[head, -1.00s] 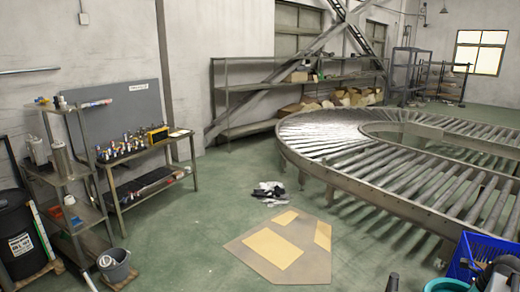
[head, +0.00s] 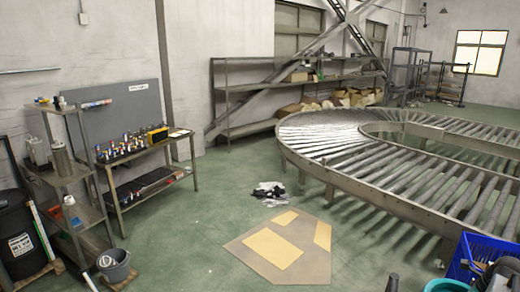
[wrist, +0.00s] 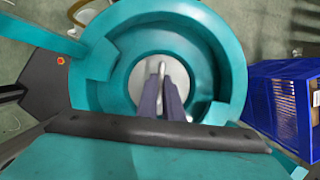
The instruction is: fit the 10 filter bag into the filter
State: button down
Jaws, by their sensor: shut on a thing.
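The filter (wrist: 232,80) is a round teal housing with a wide rim and an open mouth, filling the middle of the wrist view. In the head view only part of its teal top (head: 447,285) shows at the bottom right edge. My gripper (wrist: 161,85) shows as two dark grey-purple fingers over the centre of the mouth, shut on a thin pale part. A pale round surface, seemingly the filter bag (wrist: 184,75), lies around the fingers inside the teal ring. Its lower side, its label and how deep it sits are hidden.
A blue crate (wrist: 272,103) stands close to the right of the filter; the head view also shows it (head: 466,262). A dark bar (wrist: 160,130) and teal plate cross the near side of the filter. A roller conveyor (head: 400,180) is behind; green floor is open left.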

jog(key=shift+s+d, duration=0.15)
jog(key=shift+d, duration=0.2)
dwell(1.0)
jog(key=shift+f, duration=0.5)
dwell(0.3)
jog(key=c, duration=1.8)
grip_release()
jog(key=shift+c, duration=0.2)
jog(key=shift+r, duration=0.15)
jog(key=b+v, duration=0.4)
jog(key=v, duration=0.9)
jog(key=shift+s+r, duration=0.2)
